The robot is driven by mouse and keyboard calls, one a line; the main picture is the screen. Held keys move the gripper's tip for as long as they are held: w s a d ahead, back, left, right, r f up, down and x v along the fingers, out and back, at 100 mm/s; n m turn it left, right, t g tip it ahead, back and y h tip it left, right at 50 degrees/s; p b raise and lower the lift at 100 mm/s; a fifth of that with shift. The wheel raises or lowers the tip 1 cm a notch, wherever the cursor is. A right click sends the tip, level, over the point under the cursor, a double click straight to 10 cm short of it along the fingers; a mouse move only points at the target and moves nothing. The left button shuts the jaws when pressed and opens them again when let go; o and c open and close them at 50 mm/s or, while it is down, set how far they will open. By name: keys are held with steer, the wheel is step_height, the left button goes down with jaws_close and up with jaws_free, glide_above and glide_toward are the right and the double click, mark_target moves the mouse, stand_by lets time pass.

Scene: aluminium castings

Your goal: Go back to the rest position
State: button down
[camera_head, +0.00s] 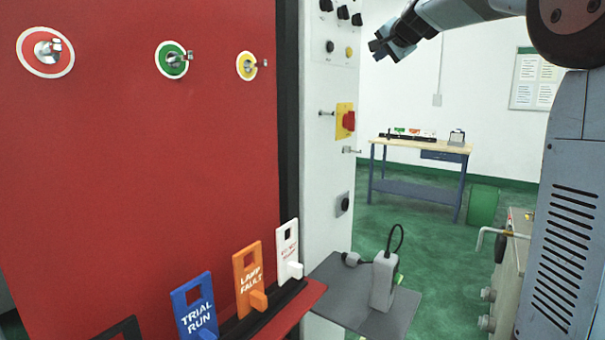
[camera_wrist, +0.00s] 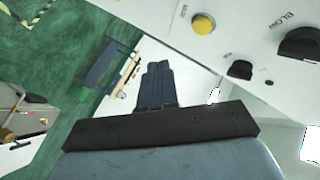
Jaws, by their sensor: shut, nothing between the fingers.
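My gripper (camera_head: 381,45) is at the upper middle right of the head view, to the right of the upper part of a grey-white control panel (camera_head: 325,100). It looks shut and empty, in free air. In the wrist view the two dark fingers (camera_wrist: 157,75) lie side by side, pressed together, with nothing between them. The panel also shows in the wrist view (camera_wrist: 240,30), with a yellow button (camera_wrist: 203,24) and black knobs (camera_wrist: 298,44) near the fingers. The fingers appear apart from the panel.
A red board (camera_head: 140,130) with ringed hooks fills the left. Blue (camera_head: 195,307), orange (camera_head: 249,280) and white (camera_head: 288,252) tags stand on a ledge below. A grey shelf (camera_head: 350,290) holds a grey device (camera_head: 384,280).

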steer(key=s+f+n+g+h, duration=0.1)
steer(key=s+f+n+g, duration=0.2)
steer(key=s+f, duration=0.8)
steer(key=s+f+n+g, duration=0.3)
steer(key=s+f, duration=0.9)
steer(key=s, duration=0.6)
steer(key=s+f+n+g+h, duration=0.1)
steer(key=s+f+n+g, duration=0.2)
steer(key=s+f, duration=0.9)
steer(key=s, duration=0.3)
steer(key=shift+a+h, duration=0.25)
steer(key=shift+h, duration=0.05)
